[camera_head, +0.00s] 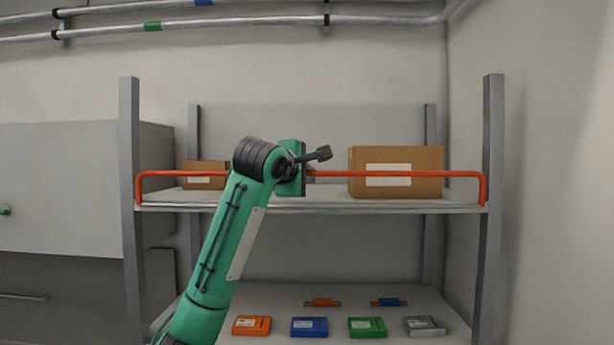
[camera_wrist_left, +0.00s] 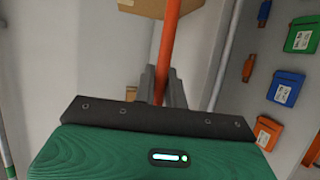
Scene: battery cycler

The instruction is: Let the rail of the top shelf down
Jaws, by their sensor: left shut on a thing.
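The orange-red rail (camera_head: 400,174) runs across the front of the top shelf (camera_head: 330,208), raised above the shelf's edge, with its bent ends coming down at both posts. My left gripper (camera_head: 308,172) is at the rail, left of its middle. In the left wrist view the rail (camera_wrist_left: 169,45) passes between the gripper's two dark fingers (camera_wrist_left: 161,85), which are shut on it. The wrist hides a short piece of the rail in the head view. My right gripper is in neither view.
A large cardboard box (camera_head: 412,158) and a smaller one (camera_head: 203,168) stand on the top shelf behind the rail. Several coloured modules, such as a blue one (camera_head: 309,327), lie on the lower shelf. Grey posts (camera_head: 488,200) flank the rail. Pipes (camera_head: 240,22) run above.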

